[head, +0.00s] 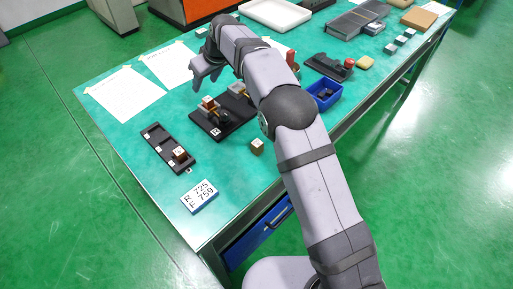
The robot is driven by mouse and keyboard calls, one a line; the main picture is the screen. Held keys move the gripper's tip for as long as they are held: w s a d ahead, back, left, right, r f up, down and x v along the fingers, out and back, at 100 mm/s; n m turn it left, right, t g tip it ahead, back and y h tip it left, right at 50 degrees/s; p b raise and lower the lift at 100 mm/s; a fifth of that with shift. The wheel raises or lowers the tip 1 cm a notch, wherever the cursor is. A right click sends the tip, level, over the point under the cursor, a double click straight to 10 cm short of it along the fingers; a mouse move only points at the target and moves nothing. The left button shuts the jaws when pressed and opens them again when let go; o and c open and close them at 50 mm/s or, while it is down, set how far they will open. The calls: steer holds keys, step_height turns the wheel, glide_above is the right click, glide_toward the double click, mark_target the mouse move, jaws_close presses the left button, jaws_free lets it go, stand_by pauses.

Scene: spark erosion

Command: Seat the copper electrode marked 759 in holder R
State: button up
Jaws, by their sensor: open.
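My gripper (206,80) is open and empty, above the table by the back edge of a black fixture. This black fixture (235,116) carries copper-coloured pieces and a small white label; part of it is hidden by my arm. A small block with a pale top (257,147) stands alone on the table. A black rack (155,136) with white labels has one copper-brown block (180,154) near its front end. Marks on the blocks are too small to read, so I cannot tell which is 759 or which place is holder R.
A card (199,196) seems to read R 725 and F 759. Two paper sheets (125,94) lie at the left. A blue bin (324,94), a black device with a red knob (330,66) and a white tray (275,14) stand beyond my arm. The front left table corner is clear.

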steer(key=s+d+m+h+p, duration=0.3)
steer(key=s+d+m+h, duration=0.15)
steer(key=s+m, duration=0.55)
steer(key=s+d+m+h+p, duration=0.2)
steer(key=s+d+m+h, duration=0.25)
steer(key=s+m, duration=0.55)
steer(key=f, duration=0.3)
steer(key=s+f+n+p, duration=0.1)
steer(key=f, duration=0.3)
steer(key=s+f+n+p, duration=0.1)
steer(key=f, duration=0.3)
steer(key=shift+d+y, duration=0.3)
steer(key=shift+d, duration=0.05)
steer(key=a+b+v, duration=0.1)
steer(key=b+v, duration=0.2)
steer(key=v, duration=0.4)
steer(key=s+d+r+n+g, duration=0.1)
steer(key=s+d+n+g, duration=0.1)
steer(key=d, duration=0.7)
steer(key=shift+d+n+p, duration=0.3)
steer(key=shift+d+p, duration=0.05)
steer(key=shift+r, duration=0.1)
